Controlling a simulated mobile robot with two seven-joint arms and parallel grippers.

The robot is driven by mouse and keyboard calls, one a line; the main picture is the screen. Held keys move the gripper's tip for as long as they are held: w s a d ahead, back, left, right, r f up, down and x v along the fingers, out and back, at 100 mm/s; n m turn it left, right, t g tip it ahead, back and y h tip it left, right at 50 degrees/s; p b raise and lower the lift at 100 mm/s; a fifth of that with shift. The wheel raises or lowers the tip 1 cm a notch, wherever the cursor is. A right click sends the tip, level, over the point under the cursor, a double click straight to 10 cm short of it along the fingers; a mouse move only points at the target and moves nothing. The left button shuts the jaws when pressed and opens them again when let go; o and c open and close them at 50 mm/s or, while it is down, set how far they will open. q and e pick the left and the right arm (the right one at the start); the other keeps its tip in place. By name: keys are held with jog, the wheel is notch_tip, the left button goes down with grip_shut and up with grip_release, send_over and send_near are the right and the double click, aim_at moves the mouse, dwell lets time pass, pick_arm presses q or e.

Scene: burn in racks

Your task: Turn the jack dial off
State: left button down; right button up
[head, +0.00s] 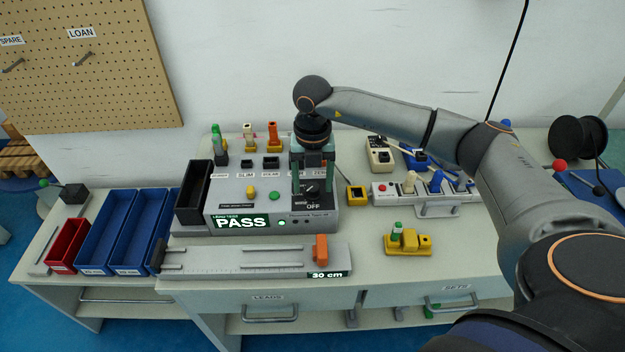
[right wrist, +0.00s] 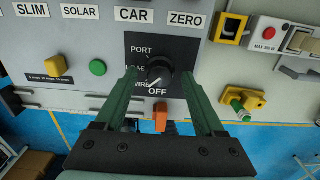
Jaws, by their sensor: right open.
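The jack dial (right wrist: 159,72) is a round black knob on a black plate marked PORT, WIRE and OFF, with one label partly covered. A small light mark on the knob faces lower left, near WIRE; I cannot tell its exact setting. In the head view the dial plate (head: 328,196) is at the right end of the grey tester (head: 232,190), whose screen reads PASS. My right gripper (head: 312,188) points down over the dial. In the right wrist view its green fingers (right wrist: 160,80) are open, one on each side of the knob, with gaps. My left gripper is out of view.
A yellow knob (right wrist: 55,66) and a green button (right wrist: 97,67) sit left of the dial. A yellow-framed socket (head: 356,196) and a power strip (head: 422,189) stand right of the tester. A 30 cm rail (head: 240,263) with an orange slider (head: 320,248) lies in front.

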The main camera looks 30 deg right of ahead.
jog(key=shift+c, duration=0.3)
grip_shut()
dwell(0.3)
